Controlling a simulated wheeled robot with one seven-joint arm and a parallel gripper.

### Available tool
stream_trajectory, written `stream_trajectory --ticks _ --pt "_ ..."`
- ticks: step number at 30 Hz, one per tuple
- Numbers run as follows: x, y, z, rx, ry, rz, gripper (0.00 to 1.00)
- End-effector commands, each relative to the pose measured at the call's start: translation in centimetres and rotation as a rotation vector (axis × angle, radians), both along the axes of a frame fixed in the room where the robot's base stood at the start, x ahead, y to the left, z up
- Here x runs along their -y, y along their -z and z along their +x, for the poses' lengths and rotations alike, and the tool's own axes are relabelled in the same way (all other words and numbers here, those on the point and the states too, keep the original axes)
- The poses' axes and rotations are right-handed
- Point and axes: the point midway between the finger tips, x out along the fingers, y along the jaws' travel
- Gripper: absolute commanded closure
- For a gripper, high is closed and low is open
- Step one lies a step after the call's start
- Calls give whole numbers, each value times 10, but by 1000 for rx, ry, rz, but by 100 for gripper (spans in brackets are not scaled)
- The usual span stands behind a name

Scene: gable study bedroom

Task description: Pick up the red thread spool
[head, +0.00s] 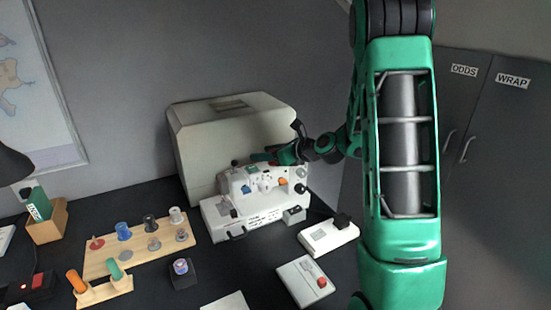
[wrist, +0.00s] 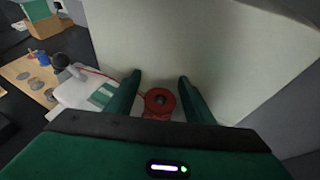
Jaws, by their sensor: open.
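The red thread spool (wrist: 160,102) stands on top of the white sewing machine (wrist: 78,92), seen from above in the wrist view. A red thread runs off to the left near it. My gripper (wrist: 158,79) is open, with one green finger on each side of the spool. A gap shows between the spool and each finger; I cannot tell how deep the fingers reach. In the head view my gripper (head: 264,157) is over the back of the sewing machine (head: 262,203), and I cannot clearly make out the spool there.
A large cream case (head: 195,135) stands close behind the machine. A wooden spool board (head: 150,255) with several spools is to the left. A purple-topped spool on a dark stand (head: 183,275), a white pedal-like box (head: 328,234) and a pale box with a red knob (head: 303,283) are in front.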

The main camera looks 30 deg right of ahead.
Motion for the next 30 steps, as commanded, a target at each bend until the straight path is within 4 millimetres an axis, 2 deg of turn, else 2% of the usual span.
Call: stream_trajectory --ticks 5,11,23,30 --pt "0 0 0 0 1 0 52" --pt "0 0 0 0 1 0 96" --pt "1 -4 0 0 0 -1 96" --pt "1 -26 0 3 0 -2 96"
